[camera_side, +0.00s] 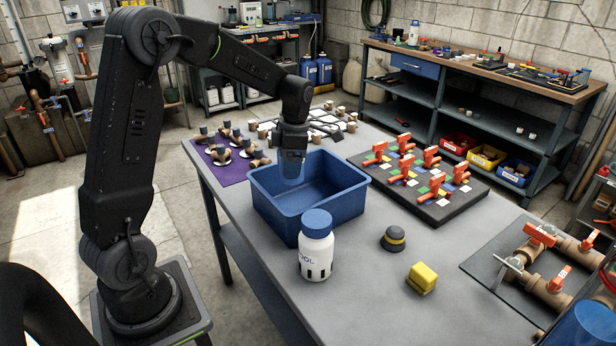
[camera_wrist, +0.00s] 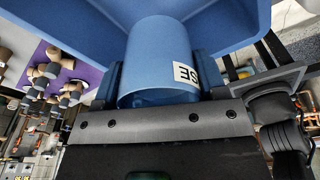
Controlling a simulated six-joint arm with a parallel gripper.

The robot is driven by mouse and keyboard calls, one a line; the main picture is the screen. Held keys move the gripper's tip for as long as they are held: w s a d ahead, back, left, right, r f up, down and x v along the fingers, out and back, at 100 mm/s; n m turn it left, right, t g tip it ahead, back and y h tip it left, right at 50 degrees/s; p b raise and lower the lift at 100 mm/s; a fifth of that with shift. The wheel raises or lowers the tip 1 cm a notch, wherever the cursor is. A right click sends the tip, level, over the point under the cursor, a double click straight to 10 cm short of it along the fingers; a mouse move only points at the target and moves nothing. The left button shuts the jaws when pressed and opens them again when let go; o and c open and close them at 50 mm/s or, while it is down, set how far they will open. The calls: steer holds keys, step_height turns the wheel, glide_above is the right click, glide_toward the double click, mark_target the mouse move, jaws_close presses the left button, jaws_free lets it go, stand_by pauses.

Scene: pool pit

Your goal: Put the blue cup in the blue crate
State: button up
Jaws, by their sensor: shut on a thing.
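My gripper (camera_side: 292,150) is shut on the blue cup (camera_side: 291,172), which hangs upright inside or just above the left part of the blue crate (camera_side: 277,217). In the wrist view the cup (camera_wrist: 160,50) sits between the two jaws of my gripper (camera_wrist: 160,85) and shows a white label with dark letters. Blue walls of the crate (camera_wrist: 245,30) lie behind it in that view. Whether the cup's bottom touches the crate floor I cannot tell.
A white bottle with a blue cap (camera_side: 316,250) stands against the crate's near side. A dark round knob (camera_side: 393,239) and a yellow block (camera_side: 422,279) lie to its right. A board of orange-handled valves (camera_side: 415,175) is behind them. A purple mat (camera_side: 235,170) holds several fittings.

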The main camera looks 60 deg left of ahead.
step_height(320, 180, down, 12)
steer(key=shift+r, duration=0.25)
steer(key=shift+f, duration=0.1)
steer(key=o, duration=1)
